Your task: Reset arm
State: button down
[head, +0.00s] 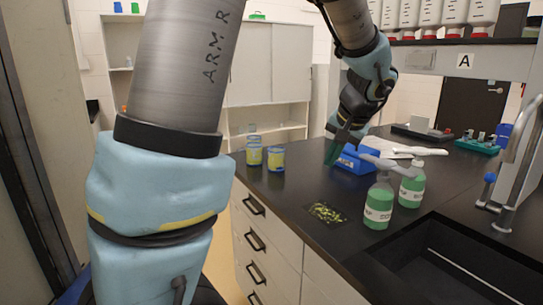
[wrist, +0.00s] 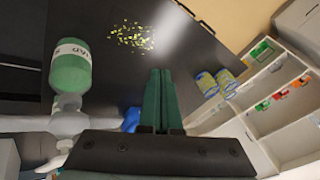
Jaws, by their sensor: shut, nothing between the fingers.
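My arm reaches over the black bench, and my gripper (head: 334,152) hangs above the bench beside a blue box (head: 357,160). In the wrist view my gripper (wrist: 162,98) has its two green fingers together, with nothing between them. Part of something blue (wrist: 131,119) shows just left of the fingers there. Whether the gripper touches the blue box cannot be told from the head view.
Two green labelled bottles (head: 379,203) stand right of a patch of yellow-green bits (head: 326,212) on the bench (head: 300,200). Two yellow-labelled jars (head: 276,158) stand at the left edge. A sink (head: 450,265) with a faucet (head: 520,160) lies at the right.

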jog(key=s+a+f+n+g, duration=0.1)
jog(key=s+a+f, duration=0.2)
jog(key=a, duration=0.4)
jog(key=s+a+f+n+g+h, duration=0.1)
jog(key=s+a+f, duration=0.3)
jog(key=a, duration=0.4)
jog(key=s+a+f+n+g, duration=0.2)
jog(key=s+a+f+n, duration=0.1)
jog(key=a, duration=0.4)
jog(key=shift+s+a+f+h, duration=0.3)
jog(key=shift+s+f+h, duration=0.1)
jog(key=shift+s, duration=0.15)
